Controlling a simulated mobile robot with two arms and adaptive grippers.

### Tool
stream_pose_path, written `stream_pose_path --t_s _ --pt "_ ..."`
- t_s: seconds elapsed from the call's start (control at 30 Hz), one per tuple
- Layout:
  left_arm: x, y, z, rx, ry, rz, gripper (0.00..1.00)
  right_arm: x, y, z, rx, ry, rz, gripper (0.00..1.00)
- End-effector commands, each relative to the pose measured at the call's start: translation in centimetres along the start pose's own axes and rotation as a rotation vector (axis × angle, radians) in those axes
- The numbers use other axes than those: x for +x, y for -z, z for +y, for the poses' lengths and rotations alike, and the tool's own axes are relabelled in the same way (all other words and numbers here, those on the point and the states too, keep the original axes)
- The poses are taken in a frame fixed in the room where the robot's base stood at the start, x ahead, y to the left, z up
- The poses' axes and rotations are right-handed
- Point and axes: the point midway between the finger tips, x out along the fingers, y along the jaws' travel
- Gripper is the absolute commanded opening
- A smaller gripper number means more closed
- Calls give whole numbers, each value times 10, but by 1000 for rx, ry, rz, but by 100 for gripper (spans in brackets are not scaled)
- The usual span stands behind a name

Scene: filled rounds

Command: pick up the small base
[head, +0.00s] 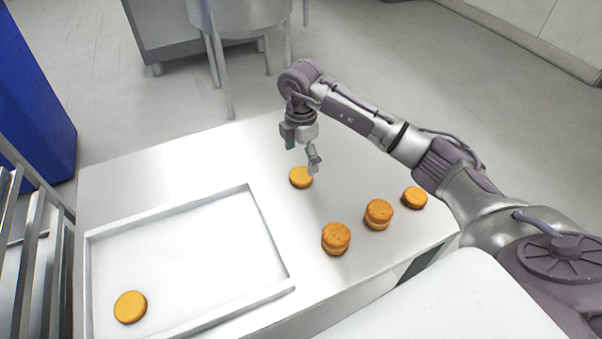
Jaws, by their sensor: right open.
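A plain golden round (300,178) lies flat on the metal table, just below my right gripper (302,158). Another plain round (415,198) lies at the table's right side. Both look like single layers; I cannot tell for certain which is the small base. My right gripper is open and empty, fingers pointing down above the first round, one finger overlapping its edge in the picture. Whether it touches is unclear. My left gripper is not in view.
Two thicker, layered rounds, one nearer (336,238) and one behind it (378,214), stand between the plain ones. A white tray (268,232) on the left holds one round (130,307) in its front left corner. The table's back left (170,180) is clear.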

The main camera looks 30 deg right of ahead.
Motion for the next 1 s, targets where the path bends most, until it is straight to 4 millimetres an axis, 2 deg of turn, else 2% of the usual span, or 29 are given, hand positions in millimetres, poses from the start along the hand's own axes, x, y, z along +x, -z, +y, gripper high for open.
stream_pose_path --t_s 0.27,0.4,0.67,0.7,0.97,1.0 --pt "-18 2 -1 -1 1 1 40 31 6 -3 0 5 2 93" --pt "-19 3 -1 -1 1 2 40 49 5 -2 0 2 0 93" --pt "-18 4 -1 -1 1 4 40 54 5 -2 0 -1 1 93" --pt "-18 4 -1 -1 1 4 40 54 5 -2 -1 -1 1 91" --pt "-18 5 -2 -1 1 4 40 54 5 -2 0 -1 0 48" --pt "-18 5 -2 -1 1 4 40 54 5 -2 0 -1 0 48"
